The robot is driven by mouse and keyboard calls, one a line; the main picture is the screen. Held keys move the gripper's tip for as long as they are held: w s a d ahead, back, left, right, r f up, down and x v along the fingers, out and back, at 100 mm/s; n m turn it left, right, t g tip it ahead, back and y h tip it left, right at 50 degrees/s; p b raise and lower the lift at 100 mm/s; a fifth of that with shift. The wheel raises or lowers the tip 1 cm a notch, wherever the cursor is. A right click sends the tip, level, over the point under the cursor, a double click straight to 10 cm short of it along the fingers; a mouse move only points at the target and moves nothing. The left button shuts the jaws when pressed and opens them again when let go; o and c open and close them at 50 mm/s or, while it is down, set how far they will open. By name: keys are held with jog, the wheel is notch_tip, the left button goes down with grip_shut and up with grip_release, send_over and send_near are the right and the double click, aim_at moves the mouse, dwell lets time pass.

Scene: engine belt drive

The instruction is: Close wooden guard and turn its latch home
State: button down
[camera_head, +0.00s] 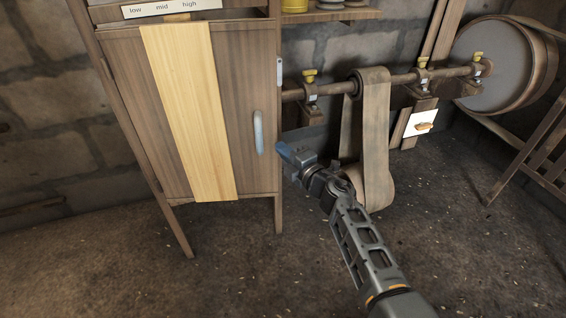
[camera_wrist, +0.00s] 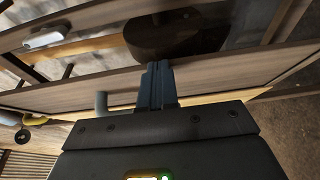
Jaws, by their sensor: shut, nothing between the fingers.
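The wooden guard (camera_head: 238,90) is a brown door panel on a cabinet, with a pale vertical board on its front. A grey bar handle (camera_head: 258,132) is near its right edge; it also shows in the wrist view (camera_wrist: 101,103). A small pale piece, perhaps the latch (camera_head: 280,70), is on the post right of the guard; it seems to show in the wrist view (camera_wrist: 45,38).
A dark round block (camera_wrist: 160,32) shows in that gap. Right of the cabinet, a horizontal shaft (camera_head: 330,88) carries a hanging belt (camera_head: 373,125) close behind my gripper. A large drum (camera_head: 492,65) stands at far right. The floor below the cabinet is clear.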

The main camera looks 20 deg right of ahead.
jog(key=shift+w+d+b, duration=0.25)
jog(key=shift+w+b, duration=0.1)
jog(key=shift+w, duration=0.45)
jog(key=shift+w+d+b, duration=0.3)
jog(key=shift+w, duration=0.55)
jog(key=shift+w+d+b, duration=0.25)
jog(key=shift+w+b, duration=0.1)
jog(key=shift+w, duration=0.45)
